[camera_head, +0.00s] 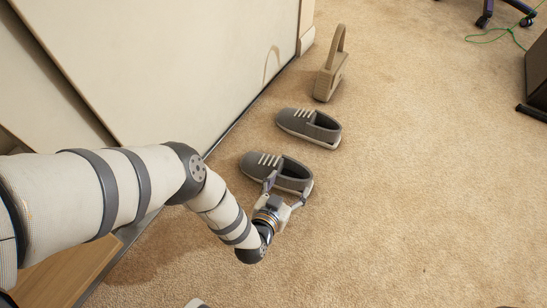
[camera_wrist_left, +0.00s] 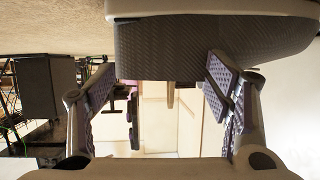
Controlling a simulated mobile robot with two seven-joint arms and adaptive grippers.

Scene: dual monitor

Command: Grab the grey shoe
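Two grey shoes with white laces and pale soles lie on the carpet. The nearer grey shoe (camera_head: 259,162) is at the middle of the head view, and the farther grey shoe (camera_head: 311,125) lies just beyond it. My left gripper (camera_head: 285,187) is at the heel end of the nearer shoe, with its fingers spread. In the left wrist view the grey shoe (camera_wrist_left: 165,45) fills the top, and the open fingers of my left gripper (camera_wrist_left: 162,95) stand apart below it. The right finger overlaps the shoe in the picture; I cannot tell whether it touches. My right gripper is not in view.
A beige handled object (camera_head: 330,76) stands beyond the shoes, near the white panel (camera_head: 200,50) on the left. A dark box (camera_head: 538,75), a green cable (camera_head: 490,40) and a chair base (camera_head: 487,17) are at the upper right. The carpet on the right is clear.

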